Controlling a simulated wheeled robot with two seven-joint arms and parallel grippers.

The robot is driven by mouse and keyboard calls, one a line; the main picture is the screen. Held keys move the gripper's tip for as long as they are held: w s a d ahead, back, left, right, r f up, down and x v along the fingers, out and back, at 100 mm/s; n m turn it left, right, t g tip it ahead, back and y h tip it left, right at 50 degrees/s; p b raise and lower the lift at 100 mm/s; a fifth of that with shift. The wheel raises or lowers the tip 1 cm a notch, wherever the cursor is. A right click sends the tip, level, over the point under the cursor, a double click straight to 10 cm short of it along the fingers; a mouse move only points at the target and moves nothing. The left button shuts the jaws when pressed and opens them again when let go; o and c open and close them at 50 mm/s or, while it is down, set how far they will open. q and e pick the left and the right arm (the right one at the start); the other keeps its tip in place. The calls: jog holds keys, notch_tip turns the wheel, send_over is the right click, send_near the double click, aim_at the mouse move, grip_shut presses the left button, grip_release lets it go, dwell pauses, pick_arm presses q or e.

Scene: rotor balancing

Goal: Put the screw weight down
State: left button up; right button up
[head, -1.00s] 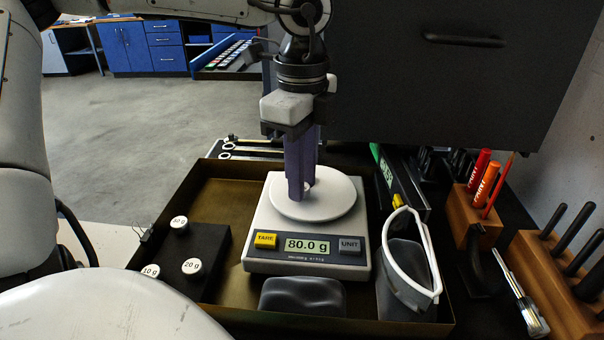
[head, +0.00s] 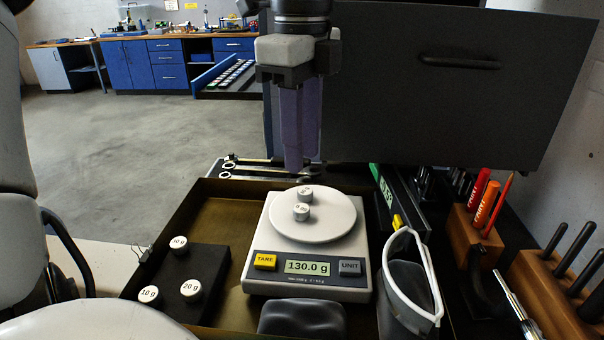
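Two small silver weights with white tops, a front one (head: 302,213) and a rear one (head: 305,195), stand close together on the scale's round white pan (head: 335,222). Their labels are too small to read surely. The scale (head: 308,262) reads 130.0 g. My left gripper (head: 302,165), with purple fingers, hangs above the rear edge of the pan, clear of both weights. It holds nothing and looks open, though its fingers nearly overlap from this angle. My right gripper is not in view.
The scale stands in a brown tray (head: 225,215). A black block (head: 180,265) on the left holds several weights. A grey bin with a white rim (head: 408,280) is right of the scale. A wooden pen holder (head: 470,225) and dark cabinet (head: 440,100) lie beyond.

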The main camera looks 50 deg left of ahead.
pick_arm(q)
notch_tip(320, 180, up, 3)
jog(key=shift+f, duration=0.1)
dwell(0.6)
